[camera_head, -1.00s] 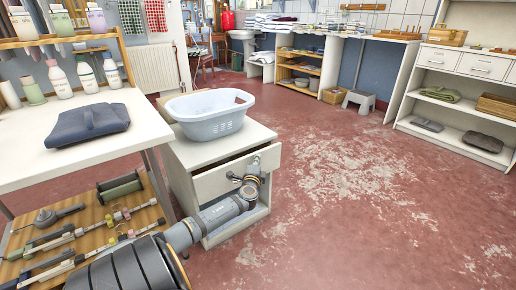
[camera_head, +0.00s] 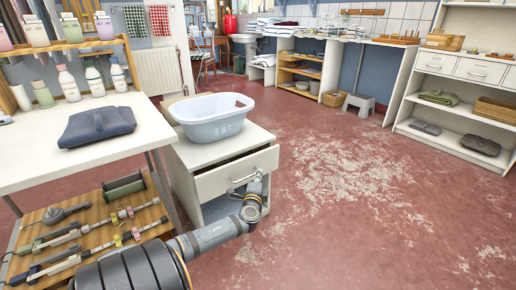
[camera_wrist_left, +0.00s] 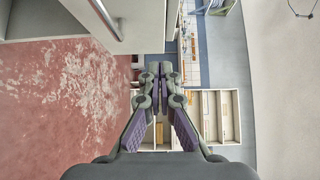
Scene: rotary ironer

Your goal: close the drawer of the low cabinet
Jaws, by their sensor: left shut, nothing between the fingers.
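The low cabinet (camera_head: 184,182) is white and stands at the end of the worktable. Its drawer (camera_head: 215,183) is partly open, with a dark gap above its front. The bar handle (camera_head: 243,179) shows on the drawer front. My left gripper (camera_head: 257,176) is just in front of the drawer front, near the right part of the handle, small and partly hidden by my wrist. In the left wrist view my left gripper (camera_wrist_left: 166,70) is shut and empty. The drawer front (camera_wrist_left: 135,22) and its handle (camera_wrist_left: 106,18) are at the upper left there, apart from the fingertips. My right gripper is out of view.
A pale laundry basket (camera_head: 211,128) stands on the cabinet top. The white worktable (camera_head: 75,172) at the left bears a folded dark cloth (camera_head: 97,126), with tools on the wooden shelf (camera_head: 152,214) below. The red floor (camera_head: 365,215) to the right is clear.

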